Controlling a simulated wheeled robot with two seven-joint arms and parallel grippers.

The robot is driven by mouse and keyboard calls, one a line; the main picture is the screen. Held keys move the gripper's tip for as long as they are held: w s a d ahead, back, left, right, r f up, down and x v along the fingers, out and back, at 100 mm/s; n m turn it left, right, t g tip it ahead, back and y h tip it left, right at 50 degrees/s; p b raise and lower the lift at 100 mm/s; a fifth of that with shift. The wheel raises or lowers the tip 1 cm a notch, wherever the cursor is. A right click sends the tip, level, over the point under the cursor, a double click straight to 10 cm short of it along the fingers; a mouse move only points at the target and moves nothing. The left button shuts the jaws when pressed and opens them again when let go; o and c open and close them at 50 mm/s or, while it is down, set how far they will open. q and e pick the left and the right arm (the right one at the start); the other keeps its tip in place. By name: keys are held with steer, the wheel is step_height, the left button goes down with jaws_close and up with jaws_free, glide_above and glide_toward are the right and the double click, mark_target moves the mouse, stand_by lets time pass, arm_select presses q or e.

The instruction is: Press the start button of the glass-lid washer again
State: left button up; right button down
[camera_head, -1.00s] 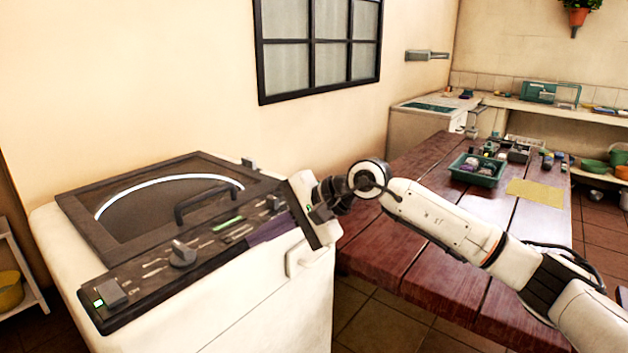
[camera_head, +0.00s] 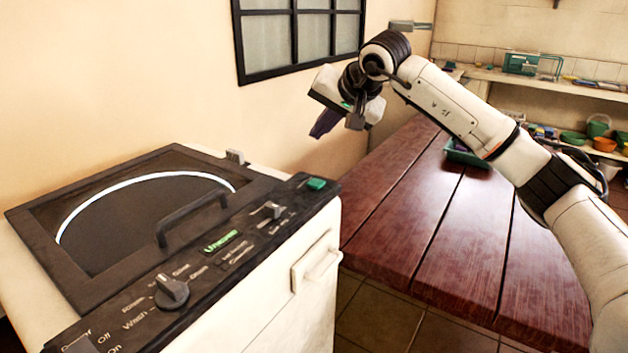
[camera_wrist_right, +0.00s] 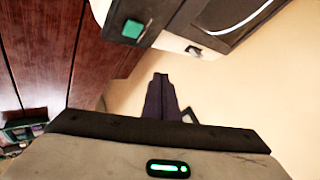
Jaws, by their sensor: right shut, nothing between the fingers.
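The washer (camera_head: 310,262) stands at the left with its dark glass lid (camera_head: 130,222) closed. A green button (camera_head: 316,184) sits at the right end of its dark control panel; its label cannot be read. The button also shows in the right wrist view (camera_wrist_right: 133,28). A green display (camera_head: 221,242) is lit mid-panel, with a large knob (camera_head: 172,291) to its left. My right gripper (camera_head: 322,125) is shut and empty, in the air above and beyond the button, not touching it. Its dark fingers (camera_wrist_right: 160,95) point near the washer's corner in the wrist view. My left gripper is out of view.
A reddish wooden table (camera_head: 420,215) stands right of the washer, below my right arm, mostly bare in front. A green tray (camera_head: 468,156) is partly hidden by my arm. A lid handle (camera_head: 190,217) and panel knobs stick up. The wall with a window (camera_head: 300,35) is behind.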

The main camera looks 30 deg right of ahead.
steer(key=f+b, duration=0.1)
steer(key=f, duration=0.1)
steer(key=b, duration=0.6)
glide_above(319, 184)
step_height(319, 184, down, 5)
steer(key=shift+s+a+f, duration=0.1)
steer(key=shift+f, duration=0.05)
steer(key=shift+f+b, duration=0.4)
steer(key=shift+f, duration=0.4)
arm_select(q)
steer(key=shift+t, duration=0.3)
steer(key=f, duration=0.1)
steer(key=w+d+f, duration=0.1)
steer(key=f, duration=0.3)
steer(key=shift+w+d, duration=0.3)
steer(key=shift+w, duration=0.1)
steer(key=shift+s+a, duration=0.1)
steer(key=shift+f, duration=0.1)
arm_select(e)
steer(key=shift+f, duration=0.45)
